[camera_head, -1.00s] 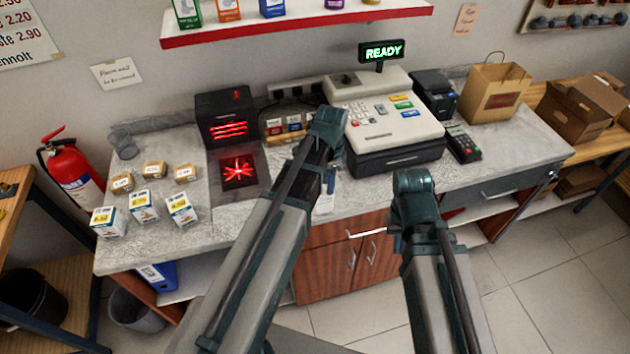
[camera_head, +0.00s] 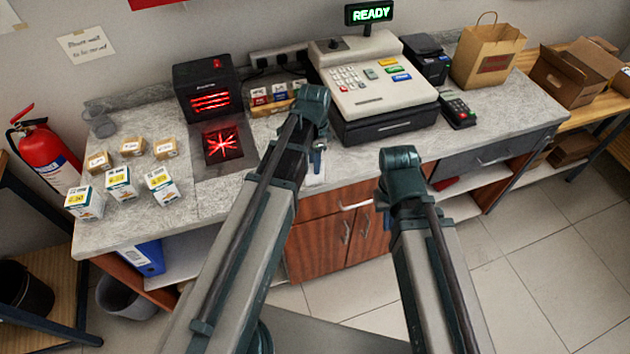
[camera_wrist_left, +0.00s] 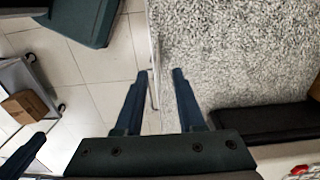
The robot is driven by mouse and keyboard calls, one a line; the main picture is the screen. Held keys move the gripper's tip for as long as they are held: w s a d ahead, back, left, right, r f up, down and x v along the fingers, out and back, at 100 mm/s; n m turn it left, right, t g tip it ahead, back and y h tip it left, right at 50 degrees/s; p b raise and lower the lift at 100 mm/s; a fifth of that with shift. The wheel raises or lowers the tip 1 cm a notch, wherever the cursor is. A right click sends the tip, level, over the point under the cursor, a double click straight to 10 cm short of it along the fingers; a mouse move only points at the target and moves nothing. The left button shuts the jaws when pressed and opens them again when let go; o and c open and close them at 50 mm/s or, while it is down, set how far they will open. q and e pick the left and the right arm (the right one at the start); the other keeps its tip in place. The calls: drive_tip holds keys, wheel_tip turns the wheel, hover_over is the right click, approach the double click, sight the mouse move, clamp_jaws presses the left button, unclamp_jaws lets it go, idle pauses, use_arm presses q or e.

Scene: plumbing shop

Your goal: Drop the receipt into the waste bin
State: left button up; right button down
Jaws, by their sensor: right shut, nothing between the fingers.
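I cannot make out the receipt for certain. A small pale patch (camera_head: 315,177) shows at the counter's front edge by my left gripper (camera_head: 317,160); I cannot tell whether it is paper. In the left wrist view the left gripper (camera_wrist_left: 160,75) has its fingers apart, over the counter's front edge, with nothing visible between them. A dark finger of my right gripper (camera_wrist_left: 27,152) seems to show at that view's lower left; in the head view its arm hides it. A grey bin (camera_head: 124,298) stands on the floor under the counter's left end. A black bin (camera_head: 24,291) stands further left.
The counter (camera_head: 225,185) carries a scanner (camera_head: 208,86), small boxes (camera_head: 120,182), a cash register (camera_head: 365,85), a card terminal (camera_head: 457,108) and a paper bag (camera_head: 488,55). A blue binder (camera_head: 143,257) sits on the shelf below. Floor (camera_head: 540,270) is clear at the right.

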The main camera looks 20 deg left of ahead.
sight(315, 184)
use_arm(q)
drive_tip(key=shift+f, duration=0.55)
use_arm(e)
drive_tip(key=shift+f, duration=0.55)
use_arm(q)
drive_tip(key=shift+f, duration=0.1)
use_arm(e)
drive_tip(key=shift+f, duration=0.1)
